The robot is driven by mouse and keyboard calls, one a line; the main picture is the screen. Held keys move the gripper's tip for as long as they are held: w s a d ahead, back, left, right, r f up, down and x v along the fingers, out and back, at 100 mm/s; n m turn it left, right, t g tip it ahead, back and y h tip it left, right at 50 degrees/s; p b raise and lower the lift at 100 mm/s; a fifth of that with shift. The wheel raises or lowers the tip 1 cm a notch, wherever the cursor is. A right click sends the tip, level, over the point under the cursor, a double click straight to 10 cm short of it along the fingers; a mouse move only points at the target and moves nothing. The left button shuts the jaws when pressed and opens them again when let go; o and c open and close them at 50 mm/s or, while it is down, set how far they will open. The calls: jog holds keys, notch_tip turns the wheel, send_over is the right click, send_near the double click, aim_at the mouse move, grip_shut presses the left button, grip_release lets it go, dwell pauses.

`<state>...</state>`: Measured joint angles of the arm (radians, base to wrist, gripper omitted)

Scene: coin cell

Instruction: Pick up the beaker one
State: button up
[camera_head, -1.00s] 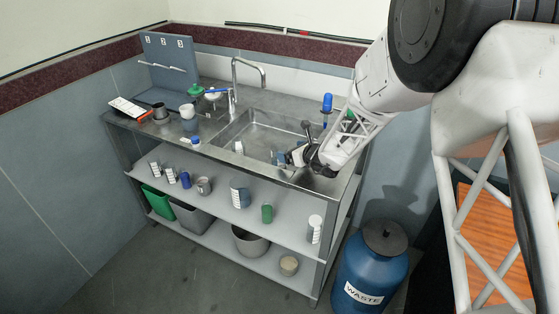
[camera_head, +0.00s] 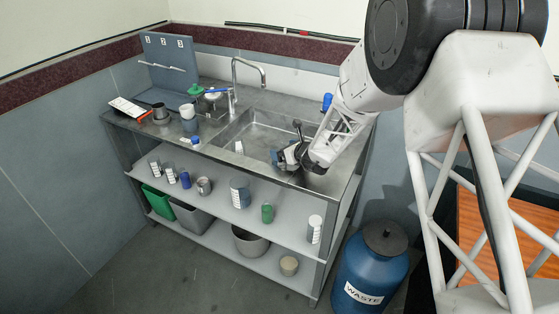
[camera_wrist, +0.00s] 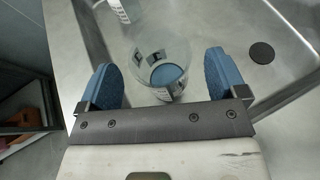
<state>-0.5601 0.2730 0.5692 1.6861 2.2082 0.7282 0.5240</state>
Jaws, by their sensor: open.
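A clear glass beaker (camera_wrist: 160,48) shows in the wrist view, with dark and white markings and a bluish round patch seen through it. My gripper (camera_wrist: 160,80) is open, with one blue finger pad on each side of the beaker. I see a gap between the glass and each pad. In the head view my gripper (camera_head: 288,156) is low over the front right part of the sink area, and the beaker there is hard to make out. A second glass item with a white label (camera_wrist: 119,9) is at the top of the wrist view. I cannot read which is beaker one.
The metal sink (camera_head: 258,127) has a tall faucet (camera_head: 234,75) behind it. A blue-capped item (camera_head: 327,101) stands close behind my wrist. Bottles and cups fill the counter's left side and the shelf below. A blue waste drum (camera_head: 369,268) stands at the right.

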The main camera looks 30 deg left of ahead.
jog(key=shift+w+a+f, duration=0.2)
jog(key=shift+a+f, duration=0.05)
jog(key=shift+a, duration=0.2)
dwell(0.3)
jog(key=c, duration=1.3)
jog(key=shift+r, duration=0.35)
jog(key=shift+r, duration=4.6)
jog(key=shift+r, duration=0.1)
